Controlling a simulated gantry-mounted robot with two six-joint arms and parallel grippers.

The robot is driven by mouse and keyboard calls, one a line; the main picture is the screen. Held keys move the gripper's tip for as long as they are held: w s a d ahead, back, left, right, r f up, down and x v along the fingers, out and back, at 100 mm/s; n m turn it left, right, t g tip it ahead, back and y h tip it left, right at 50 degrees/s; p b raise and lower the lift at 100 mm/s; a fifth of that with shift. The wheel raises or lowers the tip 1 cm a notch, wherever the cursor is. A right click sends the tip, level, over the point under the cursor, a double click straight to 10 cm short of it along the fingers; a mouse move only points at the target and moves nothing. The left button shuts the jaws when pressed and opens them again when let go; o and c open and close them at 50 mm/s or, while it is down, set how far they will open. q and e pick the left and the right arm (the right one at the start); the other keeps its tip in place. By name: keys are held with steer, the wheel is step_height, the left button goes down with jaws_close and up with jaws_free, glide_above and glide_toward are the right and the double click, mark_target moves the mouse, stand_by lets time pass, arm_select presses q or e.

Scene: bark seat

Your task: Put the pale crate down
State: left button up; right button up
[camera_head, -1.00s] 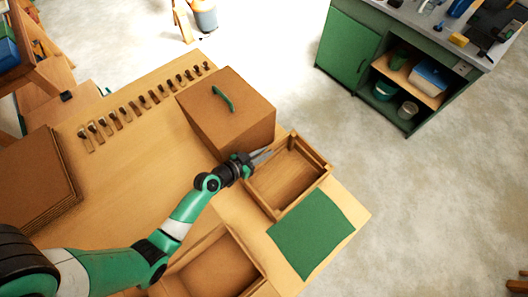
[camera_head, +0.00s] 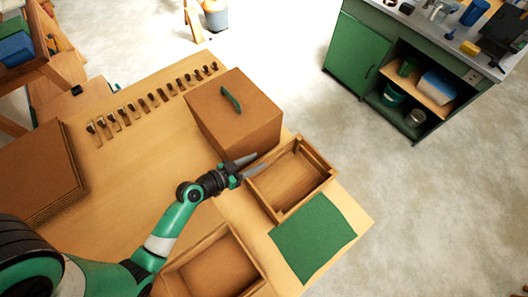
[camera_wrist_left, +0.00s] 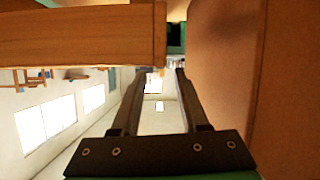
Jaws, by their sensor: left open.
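The pale crate (camera_head: 322,183) is an open, light wooden box standing on the table at the right, beside the green mat (camera_head: 313,238). It looks empty and level. My left gripper (camera_head: 250,165) is open at the crate's upper left side, between it and the brown box (camera_head: 235,115). Its fingers point toward the crate's rim, and the head view does not show clearly whether they touch it. In the left wrist view the two fingers (camera_wrist_left: 157,75) are apart with nothing between them. A wooden wall, likely the crate's, spans the upper left there. My right gripper is out of view.
The brown box with a green handle stands close behind the gripper. Another open wooden tray (camera_head: 241,237) is at the table's front. Several small tools (camera_head: 151,98) line the back edge, and brown stacked boards (camera_head: 40,175) lie left. The table's middle is clear.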

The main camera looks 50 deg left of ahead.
arm_select(q)
steer(key=shift+s+r, duration=0.15)
steer(key=shift+s, duration=0.25)
steer(key=w+d+r+m+t, duration=0.15)
steer(key=w+r, duration=0.25)
steer(key=r, duration=0.6)
steer(key=w+r+m+t+h, duration=0.15)
steer(key=w+r, duration=0.35)
steer(key=r, duration=0.5)
steer(key=w+d+r+t, duration=0.1)
steer(key=w+r+t, duration=0.25)
steer(key=r, duration=0.65)
steer(key=s+d+r+t, duration=0.2)
steer(key=s+r, duration=0.1)
steer(key=r, duration=0.8)
steer(key=s+d+r+n+t, duration=0.1)
steer(key=s+d+r+t, duration=0.1)
steer(key=r, duration=0.9)
steer(key=s+d+r+t, duration=0.3)
steer(key=s+r, duration=0.2)
steer(key=r, duration=0.6)
steer(key=shift+r, duration=0.25)
